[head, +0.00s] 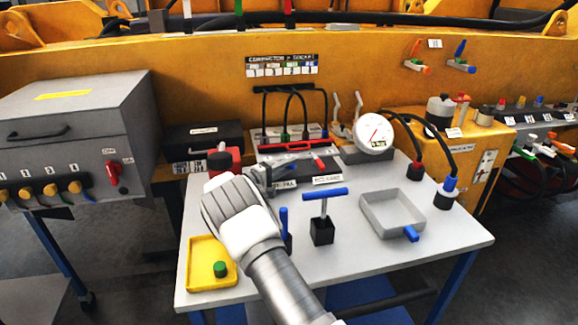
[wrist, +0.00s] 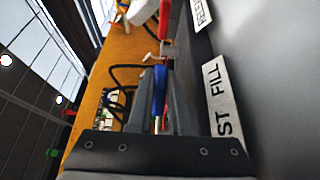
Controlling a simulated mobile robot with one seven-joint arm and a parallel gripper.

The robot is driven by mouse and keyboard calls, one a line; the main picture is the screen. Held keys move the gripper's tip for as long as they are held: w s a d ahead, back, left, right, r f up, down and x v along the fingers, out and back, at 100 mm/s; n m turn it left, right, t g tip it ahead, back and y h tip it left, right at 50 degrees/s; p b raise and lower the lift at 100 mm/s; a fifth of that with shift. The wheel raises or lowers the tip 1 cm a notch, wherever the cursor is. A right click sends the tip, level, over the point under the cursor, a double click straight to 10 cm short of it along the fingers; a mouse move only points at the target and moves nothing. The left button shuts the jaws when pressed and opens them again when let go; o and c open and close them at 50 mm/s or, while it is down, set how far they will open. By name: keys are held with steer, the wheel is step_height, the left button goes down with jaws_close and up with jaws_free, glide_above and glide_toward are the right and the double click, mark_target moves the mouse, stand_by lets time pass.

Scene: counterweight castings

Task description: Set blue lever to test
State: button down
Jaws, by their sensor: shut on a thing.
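The blue lever (wrist: 159,88) shows in the wrist view as a blue handle on a thin metal shaft. My gripper (wrist: 161,80) has a dark grey finger on each side of this handle and is shut on it. In the head view my gripper (head: 246,187) is at the left end of the metal valve block (head: 286,162), and its white body hides the blue lever. A label reading "ST FILL" (wrist: 222,98), its start cut off, is on the grey face right of the lever. Which mark the lever points to cannot be told.
A red-handled lever (head: 318,163) lies on the same block. A dial gauge (head: 374,134) stands to the right. A T-handle tool (head: 323,215), a grey tray (head: 369,219) and a yellow tray (head: 198,277) are on the table. The table's front right is clear.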

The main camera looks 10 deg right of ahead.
steer(key=c, duration=1.1)
jaws_free()
steer(key=p+v, duration=0.1)
steer(key=v, duration=1.6)
steer(key=shift+a+f, duration=0.1)
steer(key=shift+a, duration=0.1)
